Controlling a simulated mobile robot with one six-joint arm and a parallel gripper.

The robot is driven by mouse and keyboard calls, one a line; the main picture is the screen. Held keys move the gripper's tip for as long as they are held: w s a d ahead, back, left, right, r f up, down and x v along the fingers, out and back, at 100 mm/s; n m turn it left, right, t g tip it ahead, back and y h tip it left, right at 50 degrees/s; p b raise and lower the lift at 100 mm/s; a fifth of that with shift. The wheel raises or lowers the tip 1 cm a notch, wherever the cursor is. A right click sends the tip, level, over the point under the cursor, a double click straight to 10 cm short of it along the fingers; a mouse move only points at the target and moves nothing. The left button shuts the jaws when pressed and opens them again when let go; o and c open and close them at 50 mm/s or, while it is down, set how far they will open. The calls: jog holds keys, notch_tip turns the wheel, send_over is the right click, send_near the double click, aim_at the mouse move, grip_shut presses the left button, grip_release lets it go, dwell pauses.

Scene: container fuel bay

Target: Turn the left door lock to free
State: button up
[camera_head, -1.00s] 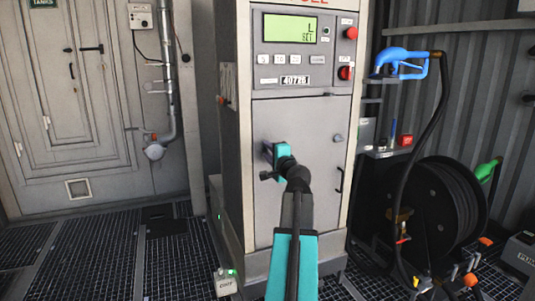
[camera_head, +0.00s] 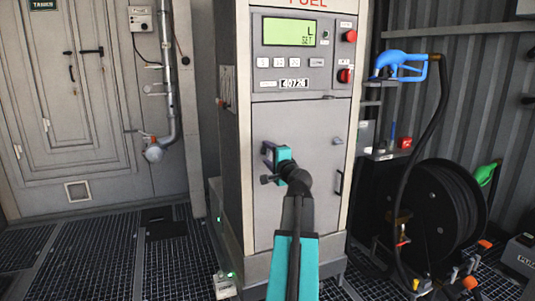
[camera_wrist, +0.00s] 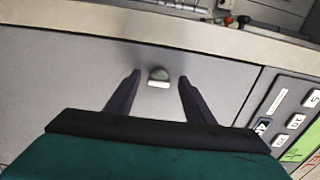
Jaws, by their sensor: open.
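The left door lock (camera_wrist: 159,74) is a small round grey knob with a pale strip at its lower edge in the wrist view. It sits on the grey door (camera_wrist: 60,80) of the fuel dispenser. My gripper (camera_wrist: 159,76) is open, with one dark finger on either side of the lock in that view. I cannot tell whether the fingertips touch the door or how the lock is turned. In the head view my gripper (camera_head: 268,153) is at the upper left of the door (camera_head: 310,190) and hides the left lock. A second, right lock (camera_head: 338,140) shows near the door's right edge.
Above the door is a panel with a green display (camera_head: 289,32), buttons and a red knob (camera_head: 345,75). A black door handle (camera_head: 340,182) is at the right. A hose reel (camera_head: 440,215) and blue nozzle (camera_head: 400,63) stand to the right.

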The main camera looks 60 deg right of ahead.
jog(key=b+v, duration=0.3)
jog(key=v, duration=0.9)
jog(key=shift+s+a, duration=0.2)
jog(key=shift+s, duration=0.05)
dwell(0.3)
jog(key=shift+s+r, duration=0.1)
jog(key=shift+a, duration=0.1)
dwell(0.5)
